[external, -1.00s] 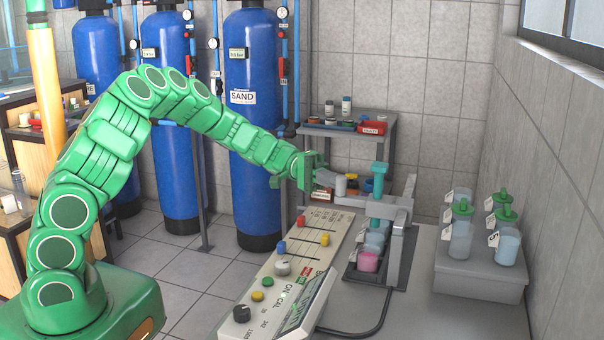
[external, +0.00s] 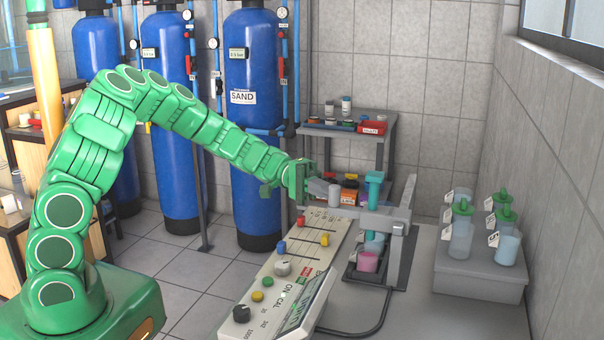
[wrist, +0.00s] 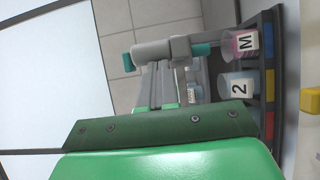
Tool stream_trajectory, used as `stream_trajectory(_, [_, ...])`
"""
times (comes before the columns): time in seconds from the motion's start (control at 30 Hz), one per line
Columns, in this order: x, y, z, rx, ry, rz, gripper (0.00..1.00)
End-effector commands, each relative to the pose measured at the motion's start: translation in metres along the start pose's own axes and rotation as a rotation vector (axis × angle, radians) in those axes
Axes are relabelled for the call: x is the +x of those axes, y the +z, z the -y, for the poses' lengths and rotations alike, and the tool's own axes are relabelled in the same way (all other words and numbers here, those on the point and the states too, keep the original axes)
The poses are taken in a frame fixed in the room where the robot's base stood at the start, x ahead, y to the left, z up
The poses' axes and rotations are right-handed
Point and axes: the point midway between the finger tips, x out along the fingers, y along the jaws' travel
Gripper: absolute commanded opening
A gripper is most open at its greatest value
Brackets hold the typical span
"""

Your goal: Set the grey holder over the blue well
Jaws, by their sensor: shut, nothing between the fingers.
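The grey holder (external: 385,214) is a horizontal arm on a grey upright, carrying an upright teal probe (external: 374,190). In the wrist view the holder (wrist: 160,50) crosses above the frame middle. My gripper (external: 325,188) is shut and empty at the holder's left end; I cannot tell whether it touches. Below is a dark tray (external: 352,273) with a pink cup (external: 368,261) and a pale blue cup (external: 374,242). In the wrist view these cups read M (wrist: 241,42) and 2 (wrist: 238,86).
A control box with knobs and sliders (external: 262,312) lies in front. A grey block (external: 480,281) with several lidded or open cups stands at right. A small shelf (external: 350,130) with bottles stands behind. Bare bench lies between tray and block.

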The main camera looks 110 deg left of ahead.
Motion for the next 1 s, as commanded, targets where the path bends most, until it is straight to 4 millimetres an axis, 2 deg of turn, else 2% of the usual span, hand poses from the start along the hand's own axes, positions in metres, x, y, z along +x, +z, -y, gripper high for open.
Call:
stream_trajectory(0.07, [0.004,0.004,0.000,-0.001,0.002,0.016,0.00])
stream_trajectory(0.27, [0.002,0.001,0.000,-0.001,0.002,0.016,0.00])
stream_trajectory(0.67, [-0.027,-0.029,0.001,0.001,0.000,0.004,0.00])
stream_trajectory(1.0, [-0.093,-0.030,0.001,0.000,-0.002,-0.003,0.00])
